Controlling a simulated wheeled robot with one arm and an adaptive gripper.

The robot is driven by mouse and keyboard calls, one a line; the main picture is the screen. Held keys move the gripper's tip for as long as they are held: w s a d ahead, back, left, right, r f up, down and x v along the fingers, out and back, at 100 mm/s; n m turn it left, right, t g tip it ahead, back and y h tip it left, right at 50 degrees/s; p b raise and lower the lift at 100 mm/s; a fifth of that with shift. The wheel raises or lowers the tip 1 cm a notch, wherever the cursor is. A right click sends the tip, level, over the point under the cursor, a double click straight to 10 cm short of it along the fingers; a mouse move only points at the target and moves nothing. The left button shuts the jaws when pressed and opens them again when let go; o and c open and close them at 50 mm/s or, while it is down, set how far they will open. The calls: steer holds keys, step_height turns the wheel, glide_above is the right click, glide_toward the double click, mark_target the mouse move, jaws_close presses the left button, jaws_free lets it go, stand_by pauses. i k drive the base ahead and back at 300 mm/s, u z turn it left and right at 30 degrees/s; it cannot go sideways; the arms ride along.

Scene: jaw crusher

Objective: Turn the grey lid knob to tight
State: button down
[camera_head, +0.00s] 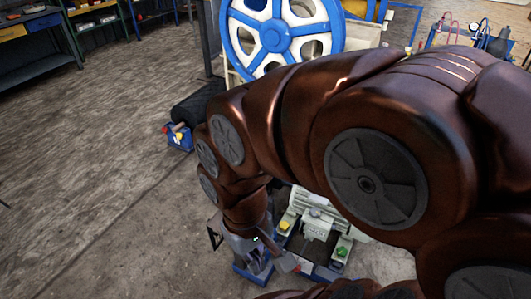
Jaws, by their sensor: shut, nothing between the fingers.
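The jaw crusher (316,225) is a small pale grey machine low in the middle of the head view, partly covered by my arm. A yellow part (286,225) sits on its left side and a green part (342,251) on its right side. My gripper (262,262) hangs at the end of my brown arm, at the crusher's front left. It is shut and holds nothing. I cannot make out the grey lid knob for certain; it is small or hidden by my gripper and arm. I cannot tell whether my gripper touches the crusher.
A large blue and white flywheel (275,35) stands behind. A blue box with small items (179,137) lies on the floor to the left, beside a dark bundle (198,103). Workbenches (38,42) line the back left. The floor at left is clear.

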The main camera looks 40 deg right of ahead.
mark_target(314, 211)
steer(key=z, duration=1.6)
steer(key=k, duration=0.55)
steer(key=u, duration=1)
steer(key=i, duration=1.15)
steer(key=z, duration=0.85)
